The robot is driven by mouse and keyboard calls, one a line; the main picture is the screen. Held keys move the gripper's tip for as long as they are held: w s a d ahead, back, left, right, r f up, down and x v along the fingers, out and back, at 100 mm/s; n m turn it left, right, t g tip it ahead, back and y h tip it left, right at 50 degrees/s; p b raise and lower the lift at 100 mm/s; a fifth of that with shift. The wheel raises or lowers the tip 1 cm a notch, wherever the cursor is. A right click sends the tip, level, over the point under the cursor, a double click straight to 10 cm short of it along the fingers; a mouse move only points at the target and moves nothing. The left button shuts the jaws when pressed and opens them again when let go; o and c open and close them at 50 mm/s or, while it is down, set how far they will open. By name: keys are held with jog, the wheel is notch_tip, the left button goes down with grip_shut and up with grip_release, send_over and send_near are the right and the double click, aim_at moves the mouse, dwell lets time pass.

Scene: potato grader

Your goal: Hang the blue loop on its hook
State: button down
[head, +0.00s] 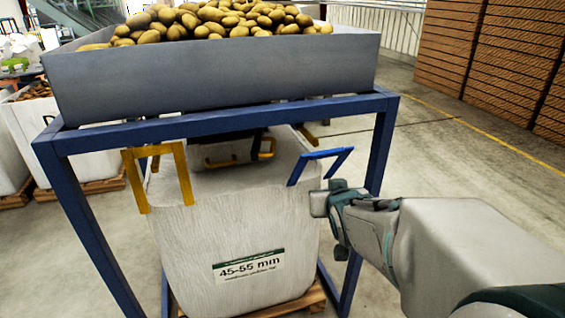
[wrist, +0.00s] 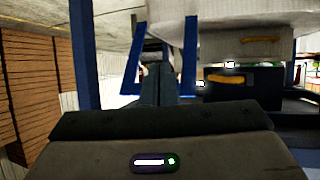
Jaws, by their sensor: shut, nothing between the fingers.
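The blue loop (head: 320,155) stands up from the near right corner of the big white bag (head: 240,220), leaning right below the blue frame's crossbar. Its top bar looks free of the crossbar. My gripper (head: 318,204) is shut and empty, just below the loop at the bag's right side. In the wrist view, my shut fingers (wrist: 157,85) lie between two blue uprights of the loop (wrist: 131,68); I cannot tell whether they pass through it or touch it. No hook for the blue loop can be made out.
A grey hopper of potatoes (head: 220,75) rests on the blue frame (head: 75,205), whose right leg (head: 378,150) stands close to my arm. A yellow loop (head: 183,175) rises at the bag's near left corner. Stacked brown crates (head: 500,60) stand right; the floor between is clear.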

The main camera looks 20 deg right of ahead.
aim_at(330, 155)
jog(key=s+d+f+n+t+y+b, duration=0.4)
jog(key=f+t+b, duration=0.3)
jog(key=t+b, duration=0.8)
jog(key=w+r+g, duration=0.1)
jog(key=w+r, duration=0.1)
jog(key=w, duration=0.2)
jog(key=w+r+g, duration=0.1)
jog(key=w+r, duration=0.2)
jog(key=w, duration=0.1)
jog(key=w+r+m, duration=0.1)
jog(key=w+r, duration=0.2)
jog(key=w, duration=0.2)
jog(key=shift+w+d+g, duration=0.1)
jog(key=shift+d+g, duration=0.3)
